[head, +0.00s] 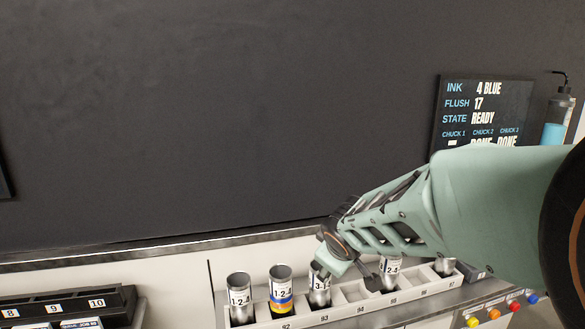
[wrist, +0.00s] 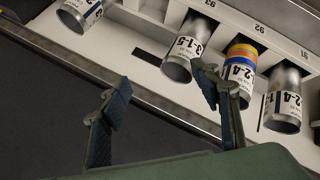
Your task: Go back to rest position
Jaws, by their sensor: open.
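My gripper (head: 352,268) is over the can rack (head: 340,316) in the head view, partly in front of it. In the wrist view its two fingers (wrist: 163,80) are spread apart, with nothing held between them. A silver can labelled 3-1-5 (wrist: 187,48) stands in the rack close to the right finger; whether they touch I cannot tell. Beside it is a can with yellow, orange and blue bands (wrist: 240,72), partly hidden by that finger. My arm crosses the right side of the head view.
More silver cans stand in the rack, at its left end (head: 239,297) and towards the right (head: 390,274). A black tray numbered 8 to 10 (head: 60,305) is at lower left. A display (head: 482,112) reads READY. Several coloured buttons (head: 494,313) are at lower right.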

